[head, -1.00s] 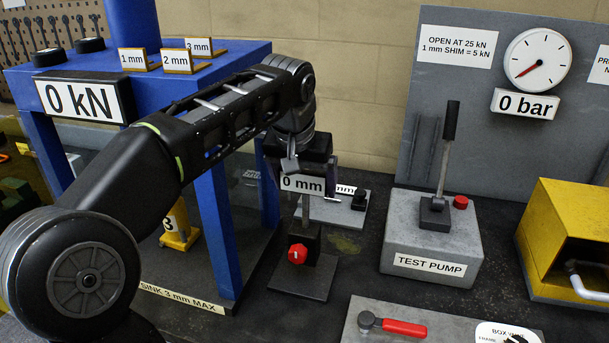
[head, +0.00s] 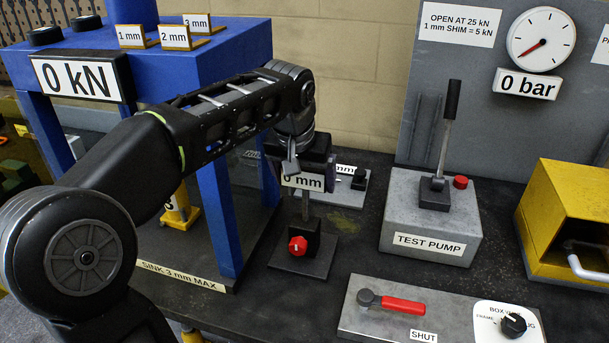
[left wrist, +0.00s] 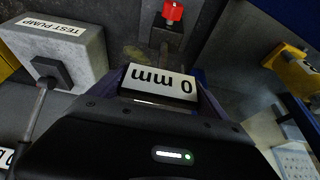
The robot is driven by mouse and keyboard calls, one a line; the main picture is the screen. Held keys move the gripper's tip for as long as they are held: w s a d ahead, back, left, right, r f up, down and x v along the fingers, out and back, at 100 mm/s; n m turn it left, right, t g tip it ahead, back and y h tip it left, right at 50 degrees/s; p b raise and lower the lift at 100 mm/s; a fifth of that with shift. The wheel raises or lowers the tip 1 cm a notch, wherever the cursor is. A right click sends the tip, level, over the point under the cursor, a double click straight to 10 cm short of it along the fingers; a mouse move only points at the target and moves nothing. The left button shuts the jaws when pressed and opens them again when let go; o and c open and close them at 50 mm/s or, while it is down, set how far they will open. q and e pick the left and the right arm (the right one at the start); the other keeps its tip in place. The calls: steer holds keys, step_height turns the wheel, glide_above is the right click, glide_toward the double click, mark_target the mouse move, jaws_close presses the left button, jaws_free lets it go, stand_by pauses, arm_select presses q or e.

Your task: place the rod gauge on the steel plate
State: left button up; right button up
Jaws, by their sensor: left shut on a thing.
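The rod gauge has a white "0 mm" display (head: 303,182), a thin post and a dark foot with a red knob (head: 297,244). My left gripper (head: 299,160) is shut on its head; the fingers partly cover the display in the head view. In the left wrist view the display (left wrist: 160,84) sits between the fingers, with the red knob (left wrist: 173,11) beyond it. The foot stands upright over a dark square plate (head: 300,269), which looks like the steel plate. The foot seems at or very near its surface; contact is not clear. My right gripper is not in view.
The blue press frame (head: 222,205) stands close on the left. A grey plate with an "mm" label (head: 346,169) lies behind the gauge. The test pump (head: 430,215) is at right, with a panel and red-handled lever (head: 402,306) in front.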

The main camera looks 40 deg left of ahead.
arm_select(q)
steer(key=o, duration=1.9)
steer(key=shift+f, duration=0.1)
steer(key=shift+r, duration=0.3)
steer(key=p+v, duration=0.1)
steer(key=v, duration=1)
steer(key=shift+s+r+p, duration=0.3)
steer(key=shift+p, duration=0.05)
steer(key=shift+d, duration=0.15)
